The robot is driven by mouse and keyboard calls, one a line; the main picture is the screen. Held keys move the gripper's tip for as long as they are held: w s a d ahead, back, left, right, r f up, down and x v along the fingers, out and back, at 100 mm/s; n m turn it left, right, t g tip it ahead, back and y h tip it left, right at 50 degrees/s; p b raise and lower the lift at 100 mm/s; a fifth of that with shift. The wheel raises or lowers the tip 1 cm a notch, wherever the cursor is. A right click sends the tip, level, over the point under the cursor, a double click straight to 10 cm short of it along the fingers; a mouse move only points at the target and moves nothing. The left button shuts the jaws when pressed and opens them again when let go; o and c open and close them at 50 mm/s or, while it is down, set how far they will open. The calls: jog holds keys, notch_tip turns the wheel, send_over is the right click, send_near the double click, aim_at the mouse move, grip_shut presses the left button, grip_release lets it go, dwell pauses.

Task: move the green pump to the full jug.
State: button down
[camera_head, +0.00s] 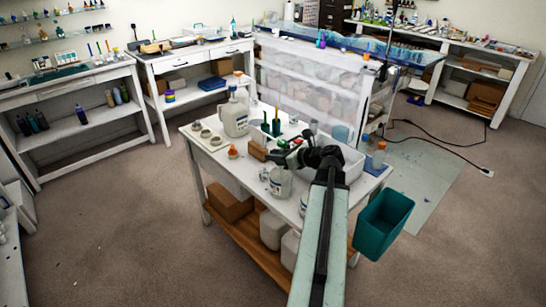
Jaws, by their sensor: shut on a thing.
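My gripper (284,151) is over the middle of the white worktable, at the end of my pale green arm. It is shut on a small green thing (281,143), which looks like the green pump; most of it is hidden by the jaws. A white jug (235,120) with a handle stands upright at the table's back left. A second white jug (280,183) with a dark label stands at the front edge, below my gripper. Part of another white container (304,203) shows beside my arm. I cannot tell from here which jug is full.
Dark green upright items (276,124) stand behind my gripper, close to a brown block (258,150). An orange piece (233,152) lies at the left. A white tray (351,165) and an orange-lidded jar (379,155) are at the right.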

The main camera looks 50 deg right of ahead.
jog(key=shift+f, duration=0.3)
jog(key=shift+f+b, duration=0.1)
jog(key=shift+b, duration=0.2)
jog(key=shift+f+b, duration=0.35)
jog(key=shift+f, duration=0.05)
jog(key=c, duration=1.1)
grip_release()
jog(key=shift+o, duration=0.2)
